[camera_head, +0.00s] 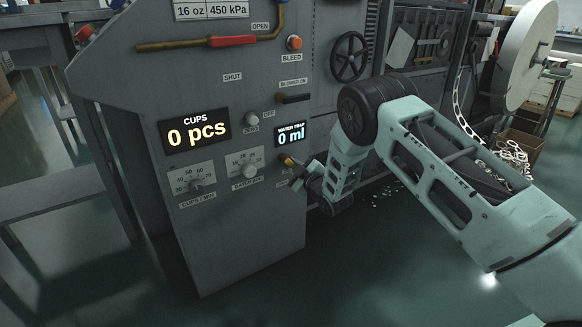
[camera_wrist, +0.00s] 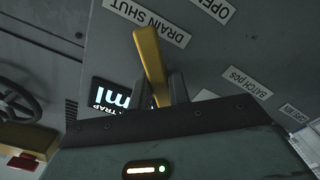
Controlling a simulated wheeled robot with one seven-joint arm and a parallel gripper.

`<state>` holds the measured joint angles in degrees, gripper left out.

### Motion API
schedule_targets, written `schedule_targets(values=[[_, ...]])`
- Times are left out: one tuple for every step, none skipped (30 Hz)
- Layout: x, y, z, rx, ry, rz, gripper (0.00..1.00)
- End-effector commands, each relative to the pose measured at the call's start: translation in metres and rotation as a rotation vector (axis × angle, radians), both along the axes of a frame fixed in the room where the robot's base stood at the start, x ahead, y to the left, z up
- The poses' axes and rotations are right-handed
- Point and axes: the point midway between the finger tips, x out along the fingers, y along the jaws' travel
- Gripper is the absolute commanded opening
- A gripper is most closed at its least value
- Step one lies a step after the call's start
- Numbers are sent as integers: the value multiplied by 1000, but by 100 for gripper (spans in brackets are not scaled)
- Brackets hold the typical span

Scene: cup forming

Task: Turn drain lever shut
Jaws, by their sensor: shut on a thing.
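The yellow drain lever (camera_head: 287,160) is on the grey machine front, below the water trap display (camera_head: 290,134), which reads 0 ml. In the wrist view, which is upside down, the lever (camera_wrist: 150,60) stands out between my two dark fingers, its free end beside the DRAIN SHUT label (camera_wrist: 147,20). The OPEN label (camera_wrist: 213,8) is farther right there. My gripper (camera_wrist: 164,92) is shut on the lever. In the head view my gripper (camera_head: 298,170) is small and dark at the lever, and the lever's base is hidden.
A red-handled valve (camera_head: 232,41) sits higher on the panel, with a black handwheel (camera_head: 349,56) to its right. The cups display (camera_head: 194,133) and knobs are left of my gripper. My arm crosses the right side. Floor in front is clear.

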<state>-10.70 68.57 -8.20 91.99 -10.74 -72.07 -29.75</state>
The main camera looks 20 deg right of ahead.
Motion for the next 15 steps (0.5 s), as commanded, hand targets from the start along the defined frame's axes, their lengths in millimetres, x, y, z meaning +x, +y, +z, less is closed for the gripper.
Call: schedule_targets(values=[[0, 1, 1, -43, -13, 4, 0], [0, 1, 1, -70, -22, 4, 0], [0, 0, 2, -106, -34, 2, 0], [0, -1, 2, -133, -43, 2, 0], [0, -1, 3, -160, -51, 2, 0], [0, -2, 4, -196, -64, 3, 0], [1, -2, 4, -224, -72, 3, 0], [1, -2, 5, -251, -81, 3, 0], [1, -3, 5, -287, -93, 3, 0], [1, -3, 6, -314, -102, 3, 0], [1, -3, 6, -342, -110, 3, 0], [1, -4, 7, -377, -122, 2, 0], [1, -4, 7, -402, -130, 2, 0], [1, -4, 8, -430, -139, 3, 0], [1, -4, 9, -464, -150, 3, 0]])
